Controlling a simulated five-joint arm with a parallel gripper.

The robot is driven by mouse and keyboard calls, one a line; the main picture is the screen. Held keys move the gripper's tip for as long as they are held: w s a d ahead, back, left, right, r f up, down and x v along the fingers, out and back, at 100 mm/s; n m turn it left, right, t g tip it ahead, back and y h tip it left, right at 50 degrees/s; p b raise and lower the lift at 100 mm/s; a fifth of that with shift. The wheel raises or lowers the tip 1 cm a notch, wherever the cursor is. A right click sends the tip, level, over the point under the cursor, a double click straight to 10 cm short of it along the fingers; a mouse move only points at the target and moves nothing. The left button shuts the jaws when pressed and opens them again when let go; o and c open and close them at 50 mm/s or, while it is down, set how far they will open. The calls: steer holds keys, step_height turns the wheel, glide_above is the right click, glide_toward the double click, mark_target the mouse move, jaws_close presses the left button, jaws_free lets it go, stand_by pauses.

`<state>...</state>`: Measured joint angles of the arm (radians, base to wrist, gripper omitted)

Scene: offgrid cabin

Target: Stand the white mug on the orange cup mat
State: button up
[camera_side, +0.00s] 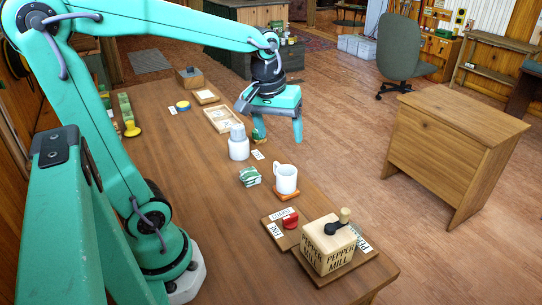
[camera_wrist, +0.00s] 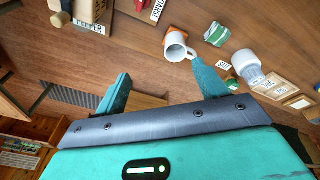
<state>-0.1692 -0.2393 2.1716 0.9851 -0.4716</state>
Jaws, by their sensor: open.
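The white mug (camera_side: 286,178) stands upright near the table's right edge in the side view, with its handle to the left. The orange cup mat (camera_side: 287,194) shows directly under it, and the mug appears to rest on it. The wrist view also shows the mug (camera_wrist: 176,50) against the orange mat (camera_wrist: 171,31), near the tip of one finger. My gripper (camera_side: 279,140) is open and empty, raised and behind the mug, apart from it in the side view. Its two spread fingers show in the wrist view (camera_wrist: 161,72).
A green-and-white packet (camera_side: 249,176) and a white canister (camera_side: 238,146) stand left of the mug. A red knob (camera_side: 290,219) and a pepper mill (camera_side: 328,246) are in front. A shallow wooden tray (camera_side: 223,119) lies farther back. The table's left middle is clear.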

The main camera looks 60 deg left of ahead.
steer(key=s+d+r+m+t, duration=0.1)
steer(key=s+d+m+t, duration=0.2)
steer(key=s+d+m, duration=0.2)
steer(key=shift+s+d+m, duration=0.2)
steer(key=shift+s+m, duration=1)
steer(key=shift+s, duration=0.9)
